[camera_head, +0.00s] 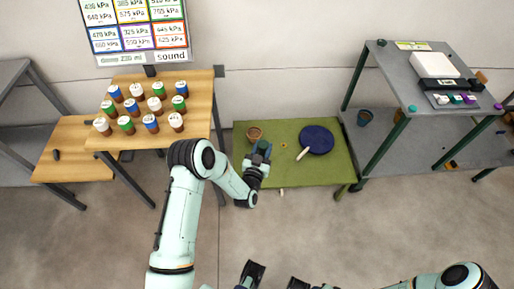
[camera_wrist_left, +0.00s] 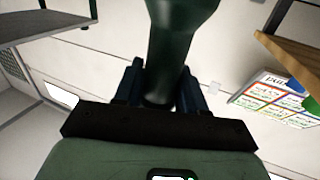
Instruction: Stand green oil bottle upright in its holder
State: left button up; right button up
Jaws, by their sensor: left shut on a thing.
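My left gripper (camera_head: 261,156) is over the green low table (camera_head: 330,170), near its left side. In the left wrist view, the dark green bottle (camera_wrist_left: 178,45) stands between the two blue-grey fingers, and the left gripper (camera_wrist_left: 165,88) is shut on it. The bottle's top end is cut off by the picture edge. In the head view only a small dark green part of the bottle (camera_head: 263,145) shows at the gripper. A small brown round container (camera_head: 254,133) stands just beyond the gripper; I cannot tell whether it is the holder. My right gripper (camera_head: 298,283) is low at the bottom edge, its fingers unclear.
A dark blue round pan (camera_head: 319,137) with a pale handle and a small yellow ring (camera_head: 284,145) lie on the green table. A wooden table (camera_head: 205,90) with several coloured cans stands left. A grey table (camera_head: 400,75) stands right. The floor in front is clear.

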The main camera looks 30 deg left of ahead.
pick_arm(q)
jog(key=w+a+f+n+g+y+b, duration=0.1)
jog(key=w+a+f+n+y+b, duration=0.1)
jog(key=w+a+f+b, duration=0.6)
notch_tip(320, 180, down, 3)
jog(key=shift+w+a+f+n+y, duration=0.1)
jog(key=shift+w+a+n+y, duration=0.35)
jog(key=shift+a+y, duration=0.3)
pick_arm(e)
jog(key=w+d+f+t+h, duration=0.1)
jog(key=w+d+f+t, duration=0.1)
jog(key=w+f, duration=0.4)
notch_tip(320, 180, down, 4)
jog(key=shift+d+m, duration=0.3)
jog(key=shift+w, duration=0.1)
pick_arm(q)
notch_tip(320, 180, down, 6)
jog(key=b, duration=0.4)
jog(key=shift+b, duration=0.3)
pick_arm(e)
jog(key=s+d+f+g, duration=0.1)
jog(key=s+f+g, duration=0.1)
jog(key=s+f, duration=0.4)
jog(key=shift+s+d+f+g, duration=0.3)
jog(key=shift+s+d+f, duration=0.1)
jog(key=shift+f, duration=0.2)
